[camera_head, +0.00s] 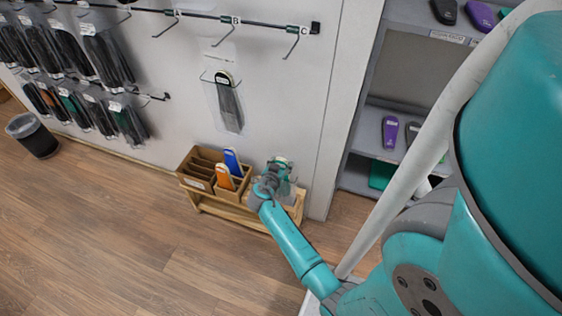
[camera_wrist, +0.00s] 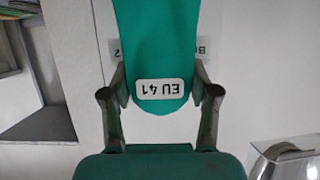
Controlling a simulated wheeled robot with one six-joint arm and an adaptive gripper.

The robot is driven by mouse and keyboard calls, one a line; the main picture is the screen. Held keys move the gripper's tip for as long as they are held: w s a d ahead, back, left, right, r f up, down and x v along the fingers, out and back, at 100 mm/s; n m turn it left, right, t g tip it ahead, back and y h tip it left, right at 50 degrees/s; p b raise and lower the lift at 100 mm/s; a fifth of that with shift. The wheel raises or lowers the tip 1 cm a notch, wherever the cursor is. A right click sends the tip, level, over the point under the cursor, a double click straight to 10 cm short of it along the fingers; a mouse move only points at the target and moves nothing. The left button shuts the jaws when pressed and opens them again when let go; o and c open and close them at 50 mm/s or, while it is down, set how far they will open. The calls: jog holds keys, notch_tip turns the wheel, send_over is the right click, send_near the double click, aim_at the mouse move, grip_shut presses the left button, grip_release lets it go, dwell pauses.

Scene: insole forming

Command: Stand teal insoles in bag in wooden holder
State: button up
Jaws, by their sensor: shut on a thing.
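A teal insole (camera_wrist: 158,45) with an upside-down "EU 41" label stands between the fingers of my gripper (camera_wrist: 160,82) in the wrist view. The fingers are shut on it from both sides. A clear bag around it is hard to make out; part of a white label shows behind the insole. In the head view my gripper (camera_head: 279,172) is just right of the wooden holder (camera_head: 196,183), above the right part of a low wooden bench (camera_head: 236,212). The holder has several compartments; a blue insole (camera_head: 232,161) and an orange insole (camera_head: 225,177) stand in it.
Bagged insoles (camera_head: 70,50) hang from wall hooks at the left. One dark bagged insole (camera_head: 228,103) hangs above the holder. A grey shelf unit (camera_head: 365,133) stands at the right. A metallic object (camera_wrist: 288,160) shows at the wrist view's lower right. The floor in front is clear.

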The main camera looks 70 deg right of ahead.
jog(key=shift+f, duration=2.75)
jog(key=o, duration=1.5)
jog(key=v, duration=1.2)
